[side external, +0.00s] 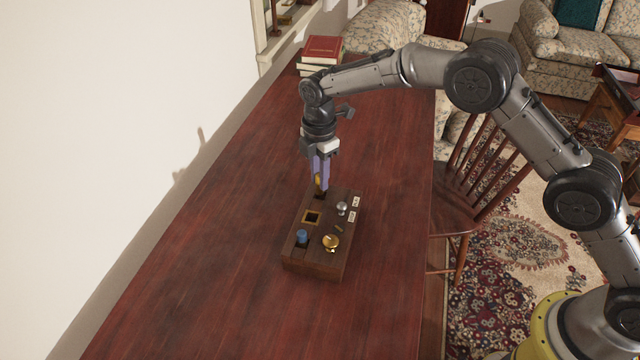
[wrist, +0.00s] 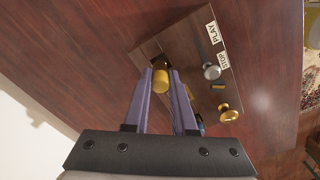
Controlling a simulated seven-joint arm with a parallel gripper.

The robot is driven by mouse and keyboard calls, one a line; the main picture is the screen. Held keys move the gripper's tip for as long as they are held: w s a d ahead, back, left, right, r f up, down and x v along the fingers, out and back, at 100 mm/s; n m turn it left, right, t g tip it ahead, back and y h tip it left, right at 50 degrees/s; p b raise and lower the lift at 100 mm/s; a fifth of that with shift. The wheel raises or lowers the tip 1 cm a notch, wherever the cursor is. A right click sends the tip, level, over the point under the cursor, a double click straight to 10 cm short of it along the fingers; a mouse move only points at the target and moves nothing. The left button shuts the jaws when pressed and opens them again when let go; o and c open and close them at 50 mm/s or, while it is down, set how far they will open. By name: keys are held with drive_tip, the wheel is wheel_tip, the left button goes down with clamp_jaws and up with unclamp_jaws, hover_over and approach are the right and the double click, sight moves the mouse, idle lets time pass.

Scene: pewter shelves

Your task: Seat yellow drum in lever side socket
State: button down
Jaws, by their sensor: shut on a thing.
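The yellow drum (wrist: 160,80) is held between the two purple fingers of my gripper (wrist: 164,82), which is shut on it. In the side external view the drum (side external: 318,180) is partly hidden by the fingers of my gripper (side external: 319,185). It is at the far end of the dark wooden box (side external: 317,265), at or just above a dark socket (side external: 320,196); I cannot tell how deep it sits. A middle square socket with a yellow rim (side external: 312,217) looks empty. A blue drum (side external: 302,236) stands in the near-left socket.
On the box's right half are a silver knob (side external: 342,208), a brass knob (side external: 331,242) and white PLAY (wrist: 212,32) and STOP (wrist: 223,60) labels. Red-topped books (side external: 322,48) lie at the table's far end. The table (side external: 220,270) is otherwise clear around the box.

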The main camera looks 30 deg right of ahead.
sight(320, 193)
drive_tip(key=shift+f, duration=1.35)
drive_tip(key=shift+f, duration=0.2)
drive_tip(key=c, duration=0.7)
unclamp_jaws()
drive_tip(key=shift+s, duration=0.1)
drive_tip(key=shift+c, duration=0.2)
drive_tip(key=shift+r, duration=0.1)
wheel_tip(320, 193, up, 12)
drive_tip(key=shift+f, duration=0.15)
drive_tip(key=shift+r, duration=0.25)
